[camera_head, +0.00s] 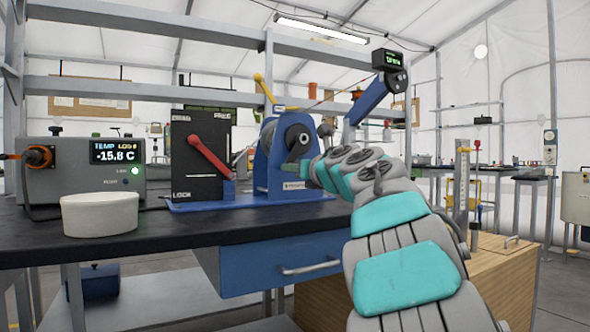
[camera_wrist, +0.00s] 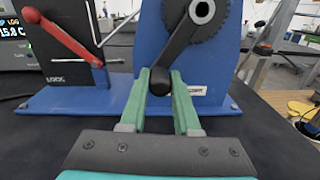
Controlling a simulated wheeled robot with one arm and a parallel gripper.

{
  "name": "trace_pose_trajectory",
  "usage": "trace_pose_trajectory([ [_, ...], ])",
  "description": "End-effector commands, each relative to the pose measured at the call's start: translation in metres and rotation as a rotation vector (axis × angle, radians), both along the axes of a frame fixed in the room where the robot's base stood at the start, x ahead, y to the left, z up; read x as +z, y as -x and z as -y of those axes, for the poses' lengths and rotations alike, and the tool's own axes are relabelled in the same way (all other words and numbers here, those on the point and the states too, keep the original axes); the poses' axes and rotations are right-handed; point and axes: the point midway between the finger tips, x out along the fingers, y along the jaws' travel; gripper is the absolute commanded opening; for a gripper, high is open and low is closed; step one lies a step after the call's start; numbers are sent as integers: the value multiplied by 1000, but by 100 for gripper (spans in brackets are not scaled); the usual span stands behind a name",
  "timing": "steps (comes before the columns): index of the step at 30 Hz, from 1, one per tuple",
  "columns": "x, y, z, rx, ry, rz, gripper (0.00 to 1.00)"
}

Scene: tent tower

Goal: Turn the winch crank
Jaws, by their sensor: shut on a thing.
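The blue winch (camera_head: 262,160) stands on a blue base plate on the dark bench top. It has a dark toothed wheel and a light hub. In the wrist view, the black crank (camera_wrist: 176,52) runs from the hub (camera_wrist: 201,10) down and to the left, ending in a dark rounded handle (camera_wrist: 160,80). My gripper (camera_wrist: 167,88) has its two green fingers on either side of this handle and is shut on it. In the head view, my gripper (camera_head: 312,172) reaches the winch's right side, and my wrist partly hides the crank there.
A black panel with a red lever (camera_head: 208,157) stands left of the winch; the lever also shows in the wrist view (camera_wrist: 62,38). A grey temperature box (camera_head: 85,170) and a white round tub (camera_head: 99,213) are further left. A blue arm with a display (camera_head: 368,100) rises behind my wrist.

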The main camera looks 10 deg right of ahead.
Motion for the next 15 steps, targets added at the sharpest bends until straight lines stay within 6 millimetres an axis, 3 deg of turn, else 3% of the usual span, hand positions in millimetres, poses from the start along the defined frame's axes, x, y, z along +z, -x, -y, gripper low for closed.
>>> trace_pose_trajectory([
  [9,1,0,0,0,-4,-2,0],
  [15,14,3,-10,1,-111,-39,0],
])
